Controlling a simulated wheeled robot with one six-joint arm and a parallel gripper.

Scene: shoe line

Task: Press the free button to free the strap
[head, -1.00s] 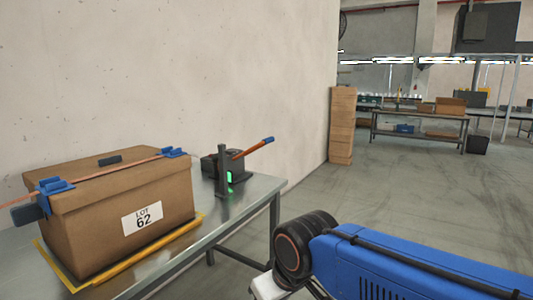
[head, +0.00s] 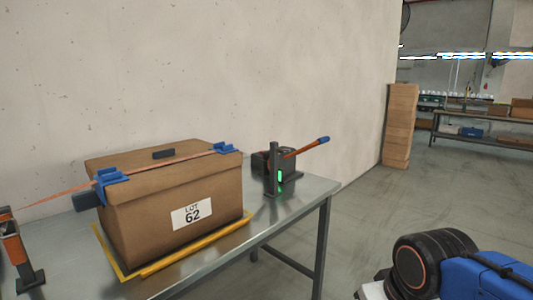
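A cardboard box (head: 150,220) labelled LOT 62 stands on the metal table (head: 318,188) at the left. An orange strap (head: 62,195) runs over its lid through blue corner pieces (head: 110,184) and off to the left. A dark machine (head: 262,160) with an orange, blue-tipped lever (head: 304,148) stands behind the box's right side. A dark post (head: 272,170) with a green light (head: 280,177) stands in front of it. I cannot make out a button marked free. My arm shows at the lower right, away from the table; its gripper fingers are not in view.
A yellow frame (head: 228,231) surrounds the box's base. An orange and dark stand (head: 14,245) is at the left edge. A plain wall rises behind the table. A cardboard stack (head: 399,125) and a far bench (head: 490,140) stand at the back right. The floor right of the table is clear.

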